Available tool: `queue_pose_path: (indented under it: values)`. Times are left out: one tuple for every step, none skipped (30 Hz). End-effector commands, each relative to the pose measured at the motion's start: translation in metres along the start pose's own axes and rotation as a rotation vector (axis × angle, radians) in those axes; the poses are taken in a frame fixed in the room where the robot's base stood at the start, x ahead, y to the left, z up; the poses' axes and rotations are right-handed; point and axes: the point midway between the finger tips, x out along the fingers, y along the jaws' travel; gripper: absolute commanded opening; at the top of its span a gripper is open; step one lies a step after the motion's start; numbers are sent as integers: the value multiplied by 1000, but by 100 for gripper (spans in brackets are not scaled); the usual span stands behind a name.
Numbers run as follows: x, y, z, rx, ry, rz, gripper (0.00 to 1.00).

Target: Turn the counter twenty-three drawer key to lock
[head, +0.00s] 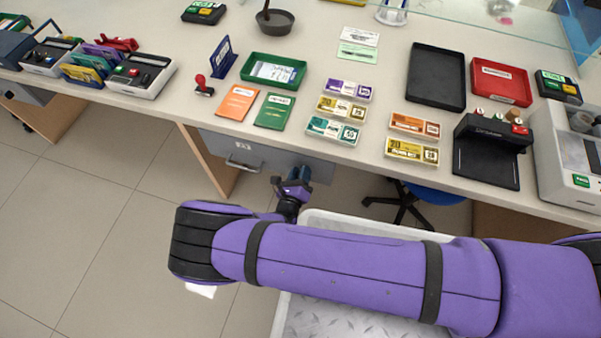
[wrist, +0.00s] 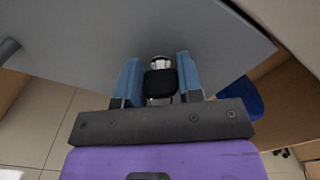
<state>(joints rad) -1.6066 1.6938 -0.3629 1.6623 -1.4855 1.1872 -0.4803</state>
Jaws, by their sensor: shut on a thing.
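The grey drawer (head: 255,154) is under the counter's front edge, with a bar handle (head: 243,163) and a small label (head: 243,146). It looks closed. In the wrist view the drawer front (wrist: 215,40) fills the upper part. The key (wrist: 160,83) has a black head and sits between my blue fingers, in front of a round silver lock (wrist: 158,62). My gripper (wrist: 160,78) is shut on the key's head. In the head view my gripper (head: 300,174) is at the right part of the drawer front; the key and lock are hidden there.
The counter top (head: 330,65) above holds several card trays, booklets, a green tray (head: 273,71) and a black tray (head: 436,76). A blue chair (head: 430,195) stands under the counter at right. Wooden side panels (head: 207,160) flank the drawer. Floor at left is clear.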

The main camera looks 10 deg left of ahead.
Motion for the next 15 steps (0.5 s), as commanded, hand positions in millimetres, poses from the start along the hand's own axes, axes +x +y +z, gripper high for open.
queue_pose_path:
  values:
    - [0,0,0,-41,2,0,10]
    - [0,0,0,-70,2,0,10]
    - [0,0,0,-108,2,0,10]
    - [0,1,0,-136,2,0,10]
    - [0,1,0,-165,2,0,10]
    - [0,1,0,-203,1,0,10]
    - [0,1,0,-231,1,0,10]
    - [0,1,0,-260,1,0,10]
    - [0,1,0,-298,1,0,10]
    - [0,2,0,-326,1,1,10]
    - [0,2,0,-355,1,1,10]
    - [0,2,0,-393,1,1,10]
    - [0,2,0,-421,1,1,10]
    - [0,2,0,-449,1,1,10]
    - [0,2,0,-486,1,1,10]
